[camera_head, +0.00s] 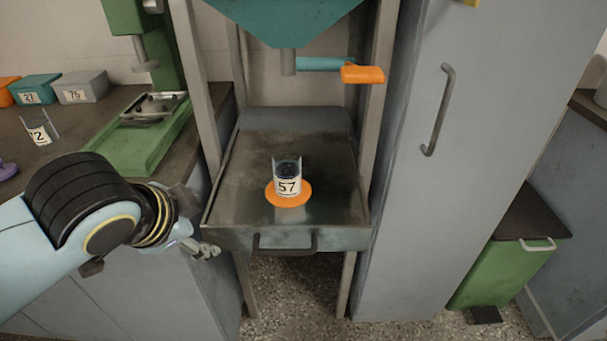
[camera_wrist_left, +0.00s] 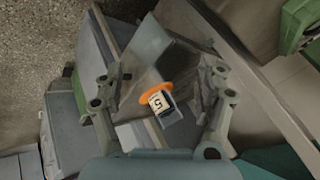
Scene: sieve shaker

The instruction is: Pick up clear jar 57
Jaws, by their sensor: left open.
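Clear jar 57 (camera_head: 287,177) stands upright on an orange disc (camera_head: 289,202) on the metal tray (camera_head: 240,204) under the hopper. Its white label shows 57, and dark contents show inside. My left gripper (camera_head: 208,250) is at the tray's front left corner, to the left of the jar and apart from it. In the left wrist view the jar (camera_wrist_left: 160,102) appears between the two spread fingers of my open left gripper (camera_wrist_left: 158,98), farther off than the fingertips. My right gripper is not in view.
A teal hopper (camera_head: 288,20) with an orange-handled lever (camera_head: 362,74) hangs above the tray, between frame posts. A green press (camera_head: 150,130) and another clear jar (camera_head: 40,130) stand on the left counter. A grey cabinet (camera_head: 405,190) closes off the right side.

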